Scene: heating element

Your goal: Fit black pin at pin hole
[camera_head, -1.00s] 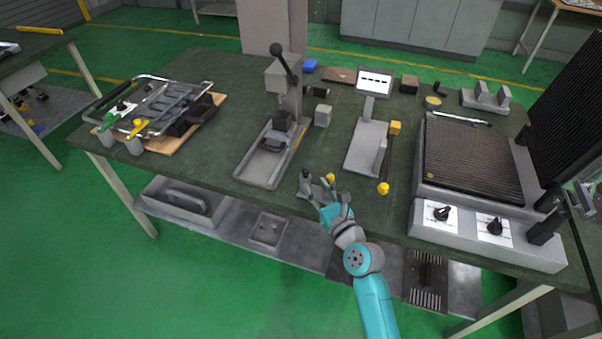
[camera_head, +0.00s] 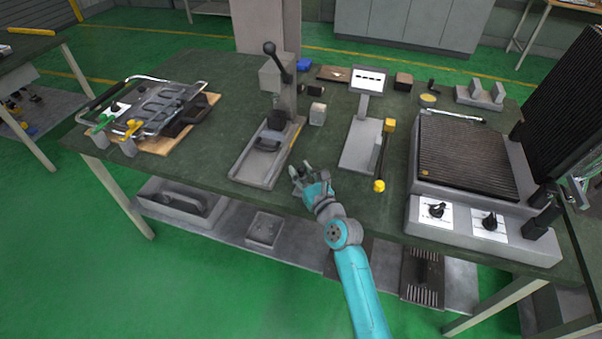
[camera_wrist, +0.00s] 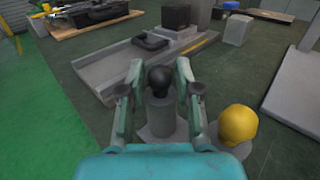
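A pin with a round black top (camera_wrist: 161,80) and a thick grey body (camera_wrist: 160,115) stands upright in the wrist view. My gripper (camera_wrist: 160,88) is open, with one finger on each side of the black-topped pin. Gaps seem to show between the fingers and the black top. A similar yellow-topped pin (camera_wrist: 236,126) stands close by on the right, outside the fingers. I cannot make out the pin hole.
A lever press (camera_head: 276,140) stands just behind and left of my gripper. A ribbed heating plate (camera_head: 463,155) is farther right.

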